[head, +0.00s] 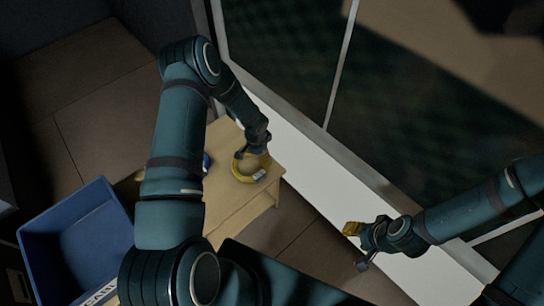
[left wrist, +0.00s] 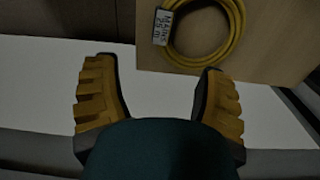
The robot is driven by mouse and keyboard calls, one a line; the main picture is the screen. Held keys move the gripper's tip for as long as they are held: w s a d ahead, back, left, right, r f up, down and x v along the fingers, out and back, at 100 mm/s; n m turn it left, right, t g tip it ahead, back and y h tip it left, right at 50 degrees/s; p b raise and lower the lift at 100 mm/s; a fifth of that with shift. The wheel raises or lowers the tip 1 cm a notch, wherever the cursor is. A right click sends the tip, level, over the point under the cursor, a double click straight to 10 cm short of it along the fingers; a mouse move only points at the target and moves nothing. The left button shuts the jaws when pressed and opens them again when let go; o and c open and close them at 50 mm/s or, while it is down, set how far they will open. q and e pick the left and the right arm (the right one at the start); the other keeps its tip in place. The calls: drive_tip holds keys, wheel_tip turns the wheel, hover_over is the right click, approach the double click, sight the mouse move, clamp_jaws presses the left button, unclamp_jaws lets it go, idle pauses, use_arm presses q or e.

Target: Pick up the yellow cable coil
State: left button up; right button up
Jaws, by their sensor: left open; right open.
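The yellow cable coil (head: 238,170) lies flat near the corner of a small wooden table (head: 226,207) in the head view. The left wrist view shows it as a ring (left wrist: 205,63) at the top right, cut by the frame edge, with a pale tag reading "MAINS 25 m" (left wrist: 162,27). My left gripper (head: 258,150) is just above the coil and hides part of it. Its yellow-padded fingers (left wrist: 158,85) are spread apart with nothing between them, and the coil lies beyond their tips. My right gripper (head: 353,236) is open and empty, away from the table at the right.
A blue crate (head: 60,222) stands at the lower left, with something lettered at its front edge. A small blue thing (head: 206,161) on the table is mostly hidden by my left arm. A white ledge (head: 310,180) runs behind the table, below a dark glazed panel.

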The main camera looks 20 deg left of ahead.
sight(259, 174)
use_arm(q)
drive_tip(key=f+b, duration=0.1)
drive_tip(key=f, duration=0.3)
drive_tip(key=f+b, duration=0.1)
drive_tip(key=f, duration=0.3)
drive_tip(key=shift+w+a+f, duration=0.15)
drive_tip(key=shift+w+f, duration=0.05)
drive_tip(key=shift+f, duration=0.1)
drive_tip(key=f, duration=0.1)
drive_tip(key=f+b, duration=0.1)
drive_tip(key=f, duration=0.2)
drive_tip(key=shift+s+f, duration=0.15)
drive_tip(key=shift+s, duration=0.15)
drive_tip(key=shift+f, duration=0.55)
drive_tip(key=shift+r, duration=0.15)
clamp_jaws()
